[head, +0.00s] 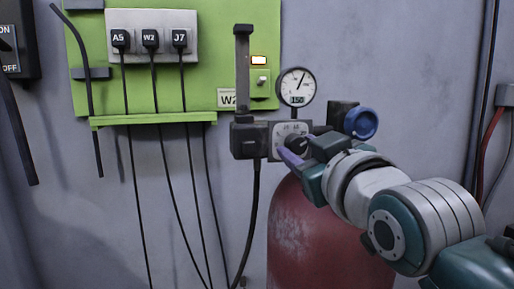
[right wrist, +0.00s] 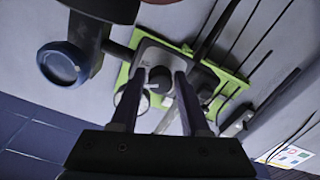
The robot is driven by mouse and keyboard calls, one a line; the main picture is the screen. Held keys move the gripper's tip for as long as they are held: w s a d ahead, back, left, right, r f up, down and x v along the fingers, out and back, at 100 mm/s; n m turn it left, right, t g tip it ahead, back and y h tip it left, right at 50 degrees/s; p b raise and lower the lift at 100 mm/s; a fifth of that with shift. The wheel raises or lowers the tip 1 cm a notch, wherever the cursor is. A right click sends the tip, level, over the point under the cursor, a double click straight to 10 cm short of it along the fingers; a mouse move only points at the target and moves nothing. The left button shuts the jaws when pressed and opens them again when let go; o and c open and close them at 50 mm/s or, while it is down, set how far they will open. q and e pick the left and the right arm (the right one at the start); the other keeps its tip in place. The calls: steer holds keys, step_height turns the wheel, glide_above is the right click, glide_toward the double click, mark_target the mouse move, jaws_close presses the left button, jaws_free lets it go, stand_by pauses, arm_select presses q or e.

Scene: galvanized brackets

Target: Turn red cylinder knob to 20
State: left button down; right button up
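The black round knob (head: 295,143) sits on a light dial plate (head: 279,133) above the red cylinder (head: 318,235). The dial's marks are too small to read, and part of the plate is hidden by my right gripper. My right gripper (head: 298,147) reaches in from the right, its two purple fingers at either side of the knob. In the right wrist view the knob (right wrist: 160,78) shows between the tips of the open fingers (right wrist: 160,74), with a small gap on each side; contact cannot be told. My left gripper is not in view.
A round gauge (head: 296,87) stands just above the dial. A blue knob (head: 361,123) is close to the right of my gripper. A dark upright bar (head: 242,70) and a green panel (head: 205,80) with hanging black cables are to the left.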

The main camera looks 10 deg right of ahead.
steer(key=o, duration=0.3)
steer(key=shift+s+f+b, duration=0.1)
steer(key=shift+s+b, duration=0.2)
steer(key=shift+s, duration=0.15)
steer(key=s+b, duration=0.3)
steer(key=s, duration=0.6)
steer(key=shift+d+b, duration=0.15)
steer(key=shift+b, duration=0.25)
steer(key=s+d+f+m+g+p, duration=0.1)
steer(key=s+f+g+p, duration=0.3)
steer(key=s+f+g, duration=0.3)
steer(key=s+d+f+m+g+p, duration=0.1)
steer(key=s+f+g+p, duration=0.4)
steer(key=s, duration=1)
step_height(320, 180, down, 2)
steer(key=shift+s+d+f+g, duration=0.25)
steer(key=shift+d+g, duration=0.15)
steer(key=shift+g, duration=0.8)
